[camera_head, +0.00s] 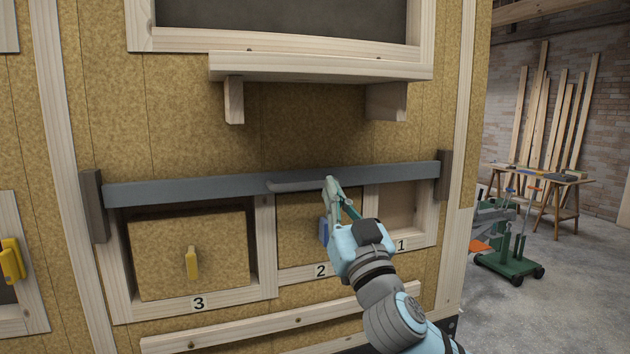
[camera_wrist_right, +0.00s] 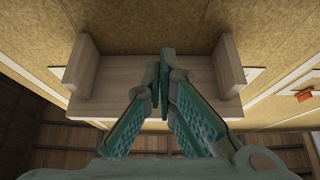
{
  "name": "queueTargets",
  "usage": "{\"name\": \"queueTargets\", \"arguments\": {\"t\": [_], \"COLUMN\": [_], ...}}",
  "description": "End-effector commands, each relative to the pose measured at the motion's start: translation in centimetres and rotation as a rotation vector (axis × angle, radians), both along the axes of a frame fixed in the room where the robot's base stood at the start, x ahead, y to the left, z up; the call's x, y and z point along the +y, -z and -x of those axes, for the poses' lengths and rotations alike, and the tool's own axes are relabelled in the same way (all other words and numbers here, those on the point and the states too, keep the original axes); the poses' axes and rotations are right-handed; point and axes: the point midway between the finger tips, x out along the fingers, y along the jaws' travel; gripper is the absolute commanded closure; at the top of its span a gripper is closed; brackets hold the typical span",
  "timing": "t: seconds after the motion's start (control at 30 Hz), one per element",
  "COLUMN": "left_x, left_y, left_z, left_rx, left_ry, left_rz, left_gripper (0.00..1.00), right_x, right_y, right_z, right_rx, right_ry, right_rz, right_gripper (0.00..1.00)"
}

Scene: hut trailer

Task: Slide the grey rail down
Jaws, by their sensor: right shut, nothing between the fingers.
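The grey rail (camera_head: 200,188) runs across the wall above the numbered compartments, between two dark upright end brackets (camera_head: 92,205) (camera_head: 444,174). A lighter grey bar handle (camera_head: 295,186) sits on its middle. My right gripper (camera_head: 330,184) is shut and empty at the right end of this handle; I cannot tell whether it touches it. Its shut fingers (camera_wrist_right: 162,58) also show in the wrist view, against the wooden shelf (camera_wrist_right: 200,75); the rail cannot be made out there. My left gripper is not in view.
Compartment 2 has a panel (camera_head: 295,215) with a blue handle (camera_head: 324,230). Compartment 1 (camera_head: 400,208) looks open. The wooden shelf (camera_head: 320,67) juts out above the rail; a wooden strip (camera_head: 240,328) runs below.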

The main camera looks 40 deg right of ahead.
Motion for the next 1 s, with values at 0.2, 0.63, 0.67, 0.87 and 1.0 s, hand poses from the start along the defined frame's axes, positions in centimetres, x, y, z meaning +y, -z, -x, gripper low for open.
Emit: {"name": "queueTargets", "arguments": {"t": [0.2,0.63,0.67,0.87,1.0], "left_x": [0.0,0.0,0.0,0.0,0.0], "left_y": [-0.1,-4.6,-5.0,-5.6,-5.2], "left_z": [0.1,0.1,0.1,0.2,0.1], "left_rx": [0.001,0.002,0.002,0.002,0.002], "left_ry": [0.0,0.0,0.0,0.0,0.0], "left_rz": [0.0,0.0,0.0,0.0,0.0], "left_gripper": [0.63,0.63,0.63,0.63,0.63], "right_x": [-0.1,-2.1,-2.2,-3.0,-3.1], "right_y": [0.0,-4.0,-4.3,-3.3,-1.5], "right_z": [-0.2,-5.8,-6.3,-8.7,-8.9], "right_rx": [0.003,0.004,0.005,0.009,0.006], "right_ry": [0.001,0.001,0.001,0.0,0.001], "right_rz": [0.0,-0.006,-0.005,-0.001,0.0], "right_gripper": [1.0,1.0,1.0,1.0,1.0]}}
